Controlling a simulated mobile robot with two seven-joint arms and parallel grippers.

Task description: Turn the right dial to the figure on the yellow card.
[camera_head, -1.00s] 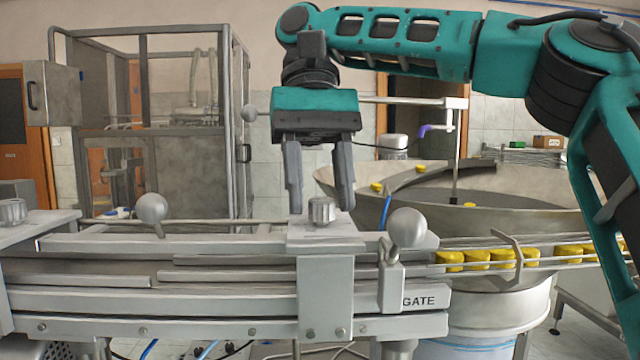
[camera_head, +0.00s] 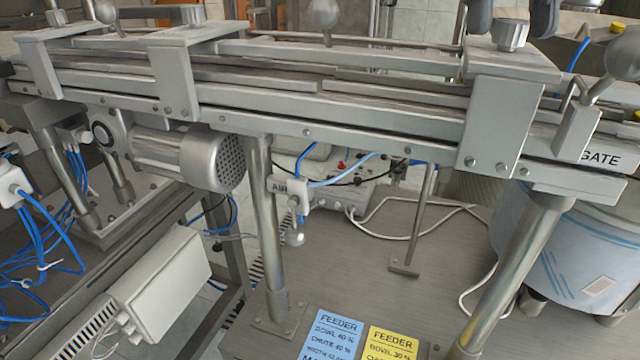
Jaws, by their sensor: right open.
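The yellow card (camera_head: 392,343) lies at the bottom edge, right of a blue card (camera_head: 333,336). It reads "FEEDER" and "BOWL 30 %"; a line starting "CHU" is cut off by the picture edge. A pale control box (camera_head: 368,195) stands under the conveyor with small controls on it, one of them red. I cannot make out a right dial or its setting there. Only the fingertips of my right gripper (camera_head: 512,16) show at the top right, apart and empty, on either side of a ribbed metal knob (camera_head: 510,36). My left gripper is not in view.
The conveyor (camera_head: 330,125) crosses the upper picture, with ball-ended handles and a "GATE" label at right. A motor (camera_head: 190,155) hangs below. Metal legs, blue air hoses and white cables surround the control box. The grey deck is partly clear.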

